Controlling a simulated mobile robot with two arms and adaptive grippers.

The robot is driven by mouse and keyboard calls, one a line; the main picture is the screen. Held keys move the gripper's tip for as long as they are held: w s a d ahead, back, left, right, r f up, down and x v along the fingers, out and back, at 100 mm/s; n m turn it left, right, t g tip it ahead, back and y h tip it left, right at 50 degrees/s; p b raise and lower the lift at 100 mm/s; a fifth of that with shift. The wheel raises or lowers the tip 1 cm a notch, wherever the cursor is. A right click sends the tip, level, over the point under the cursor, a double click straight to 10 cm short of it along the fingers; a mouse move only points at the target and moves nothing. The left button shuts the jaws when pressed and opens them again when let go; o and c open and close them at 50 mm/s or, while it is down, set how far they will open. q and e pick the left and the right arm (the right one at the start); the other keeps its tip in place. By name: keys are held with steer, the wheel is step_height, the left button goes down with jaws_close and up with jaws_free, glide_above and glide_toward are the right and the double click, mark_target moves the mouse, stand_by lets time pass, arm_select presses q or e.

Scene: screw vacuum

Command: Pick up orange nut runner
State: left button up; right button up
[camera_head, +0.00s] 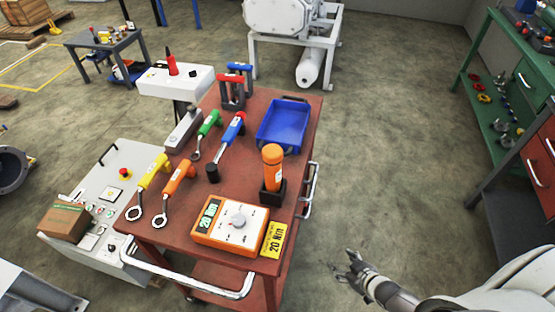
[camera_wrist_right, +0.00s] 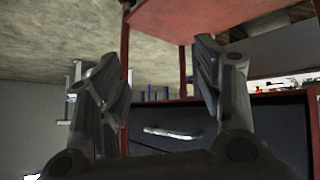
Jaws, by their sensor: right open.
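An upright orange tool with a dark base, which looks like the nut runner (camera_head: 272,155), stands in a black holder (camera_head: 273,193) on the right side of the red cart. Its lower end is hidden in the holder. My right gripper (camera_head: 350,270) is open and empty, to the right of the cart and apart from it. In the right wrist view the two fingers (camera_wrist_right: 160,85) are spread with nothing between them. My left gripper is not in view.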

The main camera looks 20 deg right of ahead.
steer(key=w+a+r+n+t+y+p, duration=0.1)
steer(key=w+r, duration=0.3)
steer(key=r, duration=0.3)
steer(key=w+r+t+y, duration=0.1)
steer(key=w+r+t, duration=0.1)
steer(key=w+r, duration=0.35)
steer(key=n+t+y+p, duration=0.15)
steer(key=n+y, duration=0.25)
steer(key=y, duration=0.5)
glide_toward(273, 169)
steer(key=w, duration=0.2)
steer(key=w+a, duration=0.1)
steer(key=w+a+f+p, duration=0.1)
steer(key=w, duration=0.1)
steer(key=x, duration=0.1)
steer(key=p+x, duration=0.1)
steer(key=x, duration=0.1)
steer(key=f+p+x, duration=0.1)
steer(key=x, duration=0.1)
steer(key=shift+w+a+r, duration=0.1)
steer(key=shift+w+a, duration=0.05)
steer(key=shift+a, duration=0.05)
steer(key=shift+w+a, duration=0.2)
steer(key=shift+s, duration=0.1)
steer(key=shift+c, duration=0.2)
